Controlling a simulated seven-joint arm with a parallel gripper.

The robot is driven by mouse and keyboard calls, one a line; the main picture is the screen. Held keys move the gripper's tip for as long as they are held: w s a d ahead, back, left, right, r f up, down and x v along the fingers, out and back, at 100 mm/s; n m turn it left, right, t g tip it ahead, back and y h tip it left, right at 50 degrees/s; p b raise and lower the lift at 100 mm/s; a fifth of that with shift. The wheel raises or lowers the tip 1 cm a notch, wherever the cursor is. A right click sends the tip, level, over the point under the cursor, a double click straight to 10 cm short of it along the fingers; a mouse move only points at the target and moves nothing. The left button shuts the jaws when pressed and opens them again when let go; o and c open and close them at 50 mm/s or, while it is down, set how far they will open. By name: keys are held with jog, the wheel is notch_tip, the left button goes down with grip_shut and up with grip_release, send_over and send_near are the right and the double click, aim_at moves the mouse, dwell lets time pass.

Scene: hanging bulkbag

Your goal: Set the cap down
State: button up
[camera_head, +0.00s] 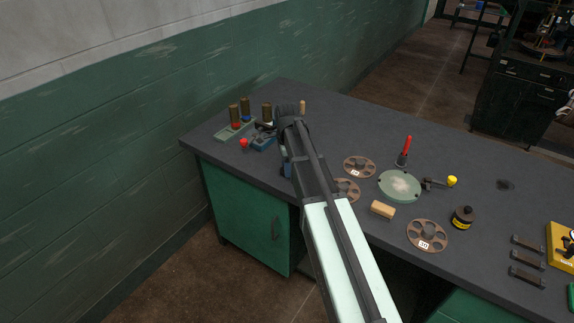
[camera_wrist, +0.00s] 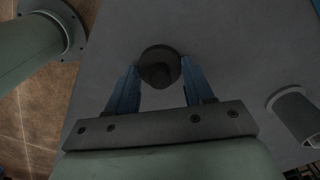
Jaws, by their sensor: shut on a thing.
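In the wrist view, a dark round cap (camera_wrist: 160,60) sits between the two blue fingers of my gripper (camera_wrist: 160,72). The fingers are shut on its sides. Grey table surface shows behind and around it; I cannot tell whether the cap touches the table or hangs above it. In the head view my arm covers most of the gripper, and only a bit of blue (camera_head: 287,168) shows beside the arm over the left part of the dark table (camera_head: 330,118). The cap is hidden there.
A green tray with brass cylinders (camera_head: 234,112) stands at the table's left end. A red-knobbed piece (camera_head: 244,143) is near the edge. The back middle is clear.

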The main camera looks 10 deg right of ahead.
jog(key=o, duration=1)
notch_tip(320, 180, up, 12)
dwell(0.5)
jog(key=shift+r, duration=0.1)
